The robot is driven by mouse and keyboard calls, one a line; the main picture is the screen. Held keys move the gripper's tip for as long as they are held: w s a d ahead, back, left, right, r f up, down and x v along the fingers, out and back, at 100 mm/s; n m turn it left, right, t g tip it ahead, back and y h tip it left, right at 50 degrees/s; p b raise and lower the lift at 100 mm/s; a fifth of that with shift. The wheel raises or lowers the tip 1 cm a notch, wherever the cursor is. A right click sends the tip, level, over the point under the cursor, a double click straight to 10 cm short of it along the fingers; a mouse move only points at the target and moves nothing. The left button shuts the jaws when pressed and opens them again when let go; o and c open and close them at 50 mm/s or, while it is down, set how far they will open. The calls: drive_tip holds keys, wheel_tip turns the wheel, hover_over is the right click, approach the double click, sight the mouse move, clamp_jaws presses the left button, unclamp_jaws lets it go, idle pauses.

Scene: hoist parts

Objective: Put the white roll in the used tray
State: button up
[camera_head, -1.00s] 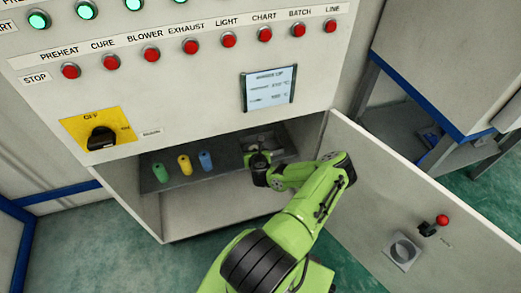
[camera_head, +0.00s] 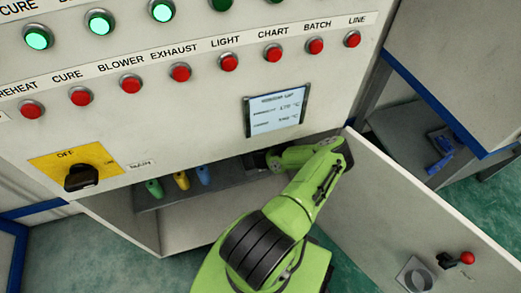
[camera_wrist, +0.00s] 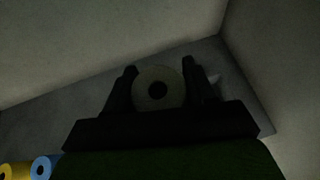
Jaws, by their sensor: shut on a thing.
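In the wrist view, the white roll (camera_wrist: 158,88) looks pale grey in the dim light, with its round end and dark centre hole facing the camera. My gripper (camera_wrist: 160,85) is shut on it, one dark finger on each side. In the head view, my gripper is inside the open cabinet and largely hidden by the panel edge and my arm; the roll is not visible there. The used tray cannot be made out for certain; a grey surface (camera_wrist: 75,108) lies beyond the gripper in the wrist view.
A green roll (camera_head: 155,188), a yellow roll (camera_head: 181,180) and a blue roll (camera_head: 203,174) stand on the dark shelf, left of my arm. The open cabinet door (camera_head: 400,215) is close on the right. The control panel (camera_head: 200,115) overhangs the opening.

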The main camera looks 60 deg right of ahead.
wheel_tip(320, 180, down, 10)
drive_tip(key=b, duration=0.5)
drive_tip(key=shift+s+a+r, duration=0.1)
drive_tip(key=shift+r, duration=0.05)
drive_tip(key=o, duration=1.1)
drive_tip(key=shift+r, duration=0.15)
drive_tip(key=p+v, duration=0.4)
drive_tip(key=v, duration=0.8)
